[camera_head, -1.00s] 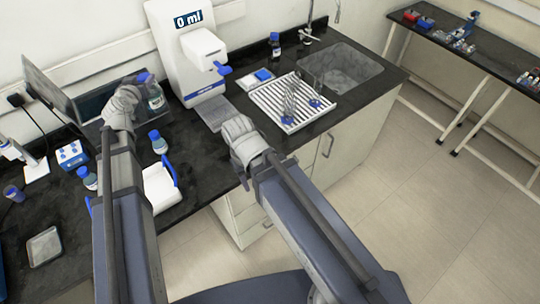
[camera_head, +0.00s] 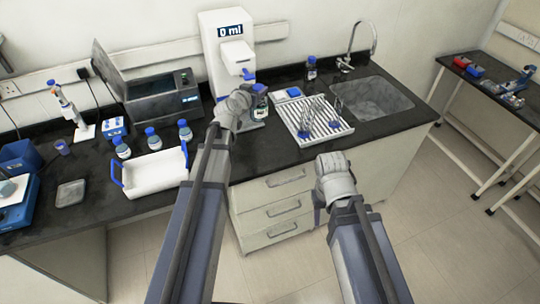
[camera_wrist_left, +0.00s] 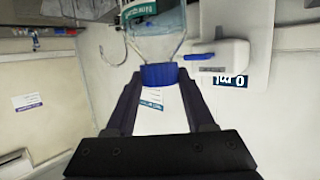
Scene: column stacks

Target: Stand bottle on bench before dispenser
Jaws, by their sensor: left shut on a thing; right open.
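The bottle (camera_head: 260,103) is clear with a blue cap and a label. My left gripper (camera_head: 248,95) is shut on its blue cap, which shows between the fingers in the left wrist view (camera_wrist_left: 160,75). The bottle looks upright, in front of the white dispenser (camera_head: 226,50), whose display reads 0 ml. I cannot tell whether its base touches the bench (camera_head: 222,170). The dispenser's head and blue nozzle also show in the left wrist view (camera_wrist_left: 225,57), beside the bottle. My right gripper (camera_head: 328,172) is open and empty, in front of the drawers.
Three blue-capped bottles (camera_head: 153,140) stand behind a white tray with blue handles (camera_head: 155,172) on the left. A white drying rack with glassware (camera_head: 315,125) and a sink (camera_head: 372,98) are to the right. Another bottle (camera_head: 311,70) stands behind the rack.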

